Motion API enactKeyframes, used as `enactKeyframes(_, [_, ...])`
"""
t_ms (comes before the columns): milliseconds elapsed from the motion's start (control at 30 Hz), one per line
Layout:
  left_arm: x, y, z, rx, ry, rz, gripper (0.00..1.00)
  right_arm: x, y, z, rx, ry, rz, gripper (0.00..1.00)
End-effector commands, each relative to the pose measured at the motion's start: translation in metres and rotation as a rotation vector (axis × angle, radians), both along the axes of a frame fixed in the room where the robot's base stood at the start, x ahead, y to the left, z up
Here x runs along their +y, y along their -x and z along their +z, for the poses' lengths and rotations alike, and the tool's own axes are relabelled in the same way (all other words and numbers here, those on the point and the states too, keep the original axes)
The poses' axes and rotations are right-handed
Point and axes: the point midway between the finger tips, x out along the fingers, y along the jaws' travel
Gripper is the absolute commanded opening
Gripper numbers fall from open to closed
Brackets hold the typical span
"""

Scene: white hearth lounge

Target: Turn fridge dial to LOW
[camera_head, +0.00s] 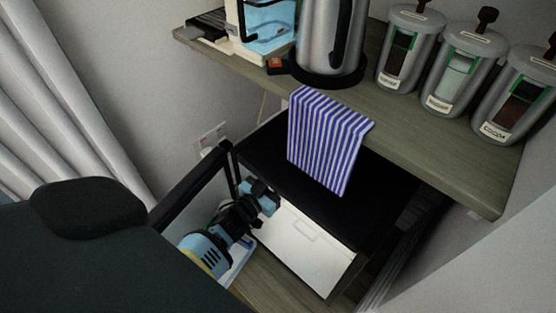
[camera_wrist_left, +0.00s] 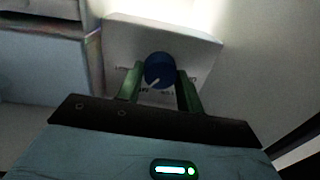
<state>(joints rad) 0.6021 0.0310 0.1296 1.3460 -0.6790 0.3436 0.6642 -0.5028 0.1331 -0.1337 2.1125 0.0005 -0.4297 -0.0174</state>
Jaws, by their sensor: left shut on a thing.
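The fridge dial (camera_wrist_left: 159,70) is a dark blue round knob with a white pointer mark, on a white housing (camera_wrist_left: 205,45) in the left wrist view. The pointer slants down and to the left. Small lettering around the dial is partly hidden and too blurred to read. My left gripper (camera_wrist_left: 159,85) has its two green-looking fingers on either side of the dial and is shut on it. In the head view my left gripper (camera_head: 267,197) reaches in at the fridge (camera_head: 345,205); the dial is hidden there. My right gripper is out of view.
A wooden shelf (camera_head: 420,140) overhangs the fridge, bearing a kettle (camera_head: 325,40) and several canisters (camera_head: 462,75). A striped cloth (camera_head: 325,140) hangs from its edge. A black-edged panel (camera_head: 190,183), apparently the open door, stands left of my gripper. A white curtain (camera_head: 70,100) is farther left.

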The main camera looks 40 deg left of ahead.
Motion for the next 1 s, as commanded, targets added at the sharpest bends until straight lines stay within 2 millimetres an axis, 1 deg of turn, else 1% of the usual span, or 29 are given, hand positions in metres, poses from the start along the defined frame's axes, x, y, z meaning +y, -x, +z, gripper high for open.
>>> enactKeyframes(33, [0.000, 0.000, 0.002, 0.004, 0.026, -0.001, 0.14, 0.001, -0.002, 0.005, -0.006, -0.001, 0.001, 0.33])
enactKeyframes(267, [0.000, 0.000, 0.003, 0.029, 0.202, -0.001, 0.14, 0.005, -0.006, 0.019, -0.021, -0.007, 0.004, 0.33])
enactKeyframes(500, [0.001, 0.000, 0.002, 0.062, 0.428, -0.001, 0.14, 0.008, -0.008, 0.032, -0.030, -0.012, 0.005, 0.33])
enactKeyframes(700, [0.001, 0.000, 0.002, 0.089, 0.614, -0.001, 0.14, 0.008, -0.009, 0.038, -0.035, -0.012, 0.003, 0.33])
enactKeyframes(1000, [0.002, 0.000, 0.001, 0.121, 0.852, 0.000, 0.14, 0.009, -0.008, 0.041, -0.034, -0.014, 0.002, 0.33])
